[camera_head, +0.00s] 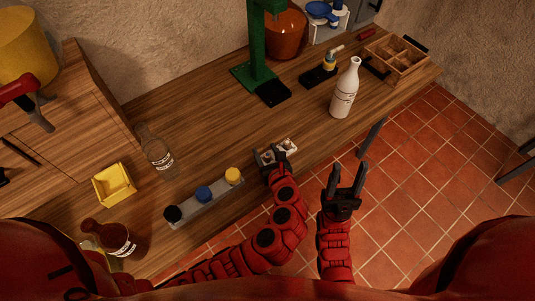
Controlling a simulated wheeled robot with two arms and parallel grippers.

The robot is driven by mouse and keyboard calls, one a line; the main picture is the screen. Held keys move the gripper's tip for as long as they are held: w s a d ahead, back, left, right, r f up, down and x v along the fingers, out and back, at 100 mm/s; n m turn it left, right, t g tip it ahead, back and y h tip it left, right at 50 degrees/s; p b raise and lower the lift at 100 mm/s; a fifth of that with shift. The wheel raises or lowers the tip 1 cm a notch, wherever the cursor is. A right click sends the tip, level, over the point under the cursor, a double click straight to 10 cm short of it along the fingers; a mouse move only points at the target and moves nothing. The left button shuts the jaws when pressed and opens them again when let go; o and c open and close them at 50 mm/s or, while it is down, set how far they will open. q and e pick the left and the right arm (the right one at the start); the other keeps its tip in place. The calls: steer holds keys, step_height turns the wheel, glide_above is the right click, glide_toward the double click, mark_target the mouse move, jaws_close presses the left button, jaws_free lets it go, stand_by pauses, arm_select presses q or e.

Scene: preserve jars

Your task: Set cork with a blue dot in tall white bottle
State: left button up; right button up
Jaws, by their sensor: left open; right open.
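The tall white bottle (345,90) stands upright on the wooden bench, right of centre, its narrow mouth at the top. A small pale tray (290,146) with small compartments sits near the bench's front edge. Small light pieces show in it, but I cannot make out a blue dot on any. My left gripper (274,160) is open at the tray's front, covering part of it; I cannot tell if it touches anything. My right gripper (347,178) is open and empty, pointing up in the picture, in front of the bench edge over the tiled floor.
A grey rack (206,203) with black, blue and yellow tops stands left of the tray. A clear bottle (155,150), yellow bin (115,184) and brown bottle (110,237) stand further left. A green press (257,60) and wooden crate (400,58) stand behind. The middle bench is clear.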

arm_select(q)
steer(key=shift+w+a+f, duration=0.15)
steer(key=shift+w+f, duration=0.1)
steer(key=shift+w, duration=0.3)
jaws_close()
steer(key=shift+r, duration=0.15)
steer(key=shift+r, duration=0.55)
steer(key=shift+s+r+b, duration=0.25)
steer(key=shift+r+b, duration=0.35)
steer(key=shift+r, duration=0.45)
steer(key=s, duration=0.2)
steer(key=s+b, duration=0.1)
steer(key=s, duration=0.1)
steer(key=s+a, duration=0.1)
steer(key=s, duration=0.2)
steer(key=shift+r+b, duration=0.25)
steer(key=shift+b, duration=0.1)
steer(key=s, duration=0.2)
steer(key=s+p, duration=0.1)
steer(key=s, duration=0.1)
steer(key=s+a+r+p, duration=0.1)
steer(key=s, duration=0.2)
steer(key=shift+s, duration=0.1)
steer(key=shift+s+a, duration=0.15)
steer(key=shift+s, duration=0.45)
